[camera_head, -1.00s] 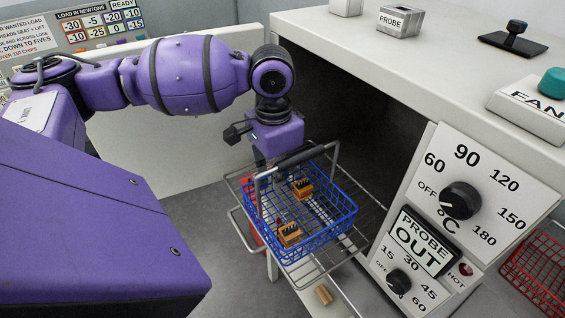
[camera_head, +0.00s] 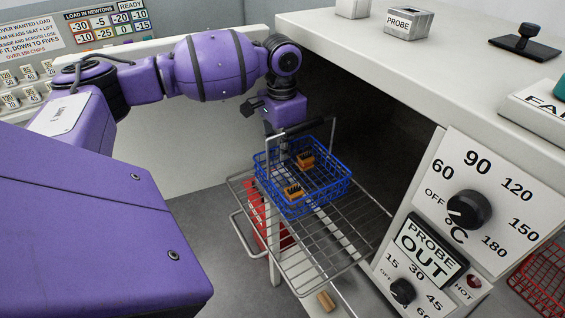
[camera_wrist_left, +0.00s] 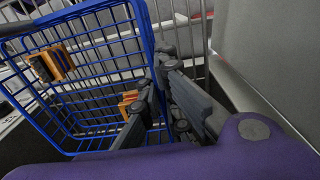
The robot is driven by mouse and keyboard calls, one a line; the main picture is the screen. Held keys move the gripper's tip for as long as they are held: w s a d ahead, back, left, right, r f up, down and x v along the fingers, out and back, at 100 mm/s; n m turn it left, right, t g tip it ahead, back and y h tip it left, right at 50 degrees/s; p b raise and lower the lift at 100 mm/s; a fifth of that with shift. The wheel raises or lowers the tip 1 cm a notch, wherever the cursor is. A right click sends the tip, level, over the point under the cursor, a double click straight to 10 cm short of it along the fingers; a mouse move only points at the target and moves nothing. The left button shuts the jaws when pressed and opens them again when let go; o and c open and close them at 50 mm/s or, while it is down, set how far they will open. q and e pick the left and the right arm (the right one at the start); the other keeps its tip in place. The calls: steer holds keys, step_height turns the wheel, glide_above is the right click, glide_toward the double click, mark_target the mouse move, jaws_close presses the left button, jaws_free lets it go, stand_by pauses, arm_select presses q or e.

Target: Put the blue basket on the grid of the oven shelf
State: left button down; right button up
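The blue basket (camera_head: 318,202) is a wire basket with a raised dark handle bar (camera_head: 303,129); orange-brown connectors (camera_head: 293,192) lie in it. It is over the back-left part of the oven shelf's wire grid (camera_head: 335,245); I cannot tell whether its base touches the grid. My left gripper (camera_head: 277,143) is at the basket's back-left side, beside the handle. In the left wrist view, the fingers (camera_wrist_left: 161,78) close together at the blue rim (camera_wrist_left: 146,35), apparently gripping the basket; the exact grip spot is partly hidden. My right gripper is not in view.
The oven's white panel with a temperature knob (camera_head: 468,209) stands right of the shelf. The dark oven opening is behind it. A red basket (camera_head: 270,222) is below the shelf's left side, another red basket (camera_head: 541,283) at far right. A tan block (camera_head: 325,301) lies below.

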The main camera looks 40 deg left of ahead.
mark_target(282, 163)
arm_select(q)
steer(key=shift+w+f, duration=0.2)
steer(key=shift+f, duration=2.3)
steer(key=c, duration=2)
jaws_free()
steer(key=shift+a, duration=0.1)
step_height(282, 163, up, 12)
steer(key=shift+r, duration=0.1)
